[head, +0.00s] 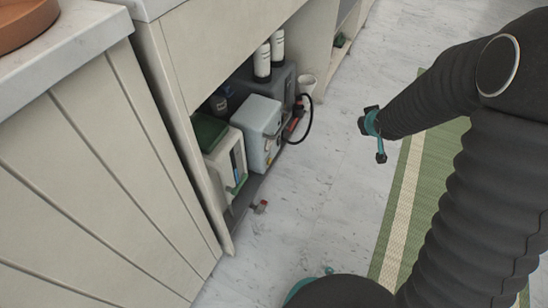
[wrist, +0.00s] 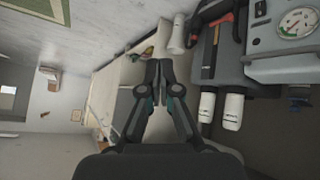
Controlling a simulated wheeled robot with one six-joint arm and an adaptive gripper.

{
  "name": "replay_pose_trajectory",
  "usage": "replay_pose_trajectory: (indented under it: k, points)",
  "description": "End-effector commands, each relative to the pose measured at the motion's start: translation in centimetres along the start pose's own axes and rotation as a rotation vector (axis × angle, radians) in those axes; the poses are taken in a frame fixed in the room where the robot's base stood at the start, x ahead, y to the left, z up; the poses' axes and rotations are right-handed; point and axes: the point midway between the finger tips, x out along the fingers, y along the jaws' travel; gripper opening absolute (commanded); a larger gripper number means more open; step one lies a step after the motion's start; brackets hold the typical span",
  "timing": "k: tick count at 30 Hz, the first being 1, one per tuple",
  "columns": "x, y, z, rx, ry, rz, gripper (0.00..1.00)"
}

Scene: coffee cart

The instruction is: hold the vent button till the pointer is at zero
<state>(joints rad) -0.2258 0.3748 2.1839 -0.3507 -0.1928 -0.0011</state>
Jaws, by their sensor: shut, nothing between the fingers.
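A pale grey unit (head: 262,130) stands on the low shelf of the cart in the head view. I cannot make out for certain which part is the vent button. My gripper (wrist: 158,64) is shut and empty in the wrist view, apart from the unit and left of it. In the head view my arm's end hangs over the floor, right of the shelf.
A green-topped white box (head: 226,160) stands beside the unit. White-capped bottles (head: 263,62), a black cable (head: 308,118) and a red-handled tool (head: 297,115) are close by. Open floor (head: 335,165) and a green mat (head: 405,215) lie right.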

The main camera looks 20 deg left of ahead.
Motion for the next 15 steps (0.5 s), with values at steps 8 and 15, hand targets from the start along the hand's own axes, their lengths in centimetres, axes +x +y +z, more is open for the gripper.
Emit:
replay_pose_trajectory:
  k: [8, 15]
  points:
    - [11.6, -7.9, 4.1, -0.101, 0.091, -0.162, 0.00]
    - [18.6, -15.6, 9.4, -0.147, 0.175, -0.318, 0.00]
